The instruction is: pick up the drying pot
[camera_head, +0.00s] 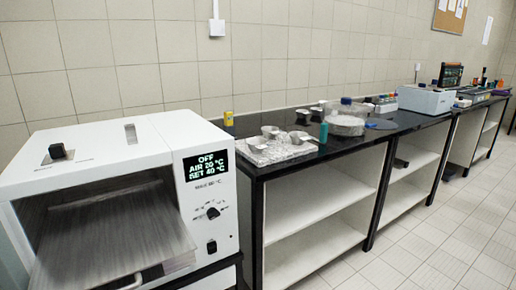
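Several small grey metal pots stand on and behind a speckled tray (282,156) on the near end of the black bench. One pot (270,131) is near the tray's middle, and another (303,116) stands farther back. They look alike and small, so I cannot tell which one is the drying pot. Neither of my grippers is in view.
A white oven (110,150) with a display reading OFF fills the left; its metal door (110,235) appears lowered. A green cylinder (323,132), a yellow container (228,118) and a round clear vessel (345,125) stand near the pots. Tiled floor (425,250) is clear at right.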

